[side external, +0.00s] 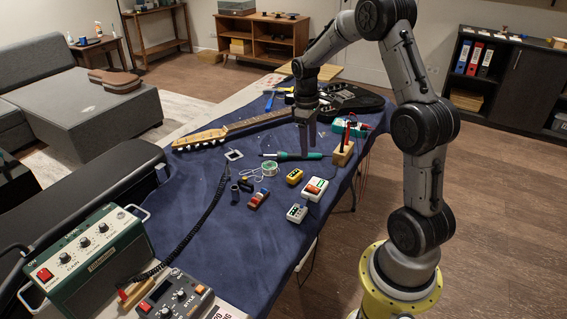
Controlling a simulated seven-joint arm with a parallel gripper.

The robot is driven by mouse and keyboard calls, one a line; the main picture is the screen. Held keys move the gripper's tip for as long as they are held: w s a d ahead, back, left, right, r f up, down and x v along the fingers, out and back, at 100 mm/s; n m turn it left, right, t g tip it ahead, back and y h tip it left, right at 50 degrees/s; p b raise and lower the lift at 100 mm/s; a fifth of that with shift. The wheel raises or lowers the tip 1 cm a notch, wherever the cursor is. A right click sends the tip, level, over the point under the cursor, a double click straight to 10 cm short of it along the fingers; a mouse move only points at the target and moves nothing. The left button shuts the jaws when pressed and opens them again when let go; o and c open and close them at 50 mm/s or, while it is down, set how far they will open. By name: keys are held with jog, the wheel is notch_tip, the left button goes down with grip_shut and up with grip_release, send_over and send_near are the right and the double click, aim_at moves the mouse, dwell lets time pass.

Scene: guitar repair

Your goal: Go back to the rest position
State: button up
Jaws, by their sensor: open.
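My gripper (308,147) points down over the far half of the blue-covered table (190,210). It is open, and no object shows between its fingers. Its fingertips are close to a teal-handled tool (290,156) that looks like a soldering iron. I cannot tell whether they touch it. The arm arches over from its yellow base at the right. An electric guitar lies behind the gripper, with its neck (257,122) to the left and its black body (350,99) to the right. The wrist partly hides the guitar.
A wooden block with red-handled tools (343,152) stands right of the gripper. A green amplifier (90,258) and a grey multi-knob pedal (175,297) are at the near left.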

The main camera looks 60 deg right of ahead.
jog(key=s+a+r+n+t+h, duration=0.1)
jog(key=s+a+r+n+t, duration=0.2)
jog(key=a+r, duration=1.15)
jog(key=s+a+m+t, duration=0.1)
jog(key=s+a, duration=0.3)
jog(key=s, duration=0.3)
jog(key=s+a+m+t+y, duration=0.1)
jog(key=s+a+m+t, duration=0.1)
jog(key=s+a, duration=0.3)
jog(key=shift+s+a+f+t, duration=0.25)
jog(key=shift+s+f+t, duration=0.05)
jog(key=shift+s, duration=0.65)
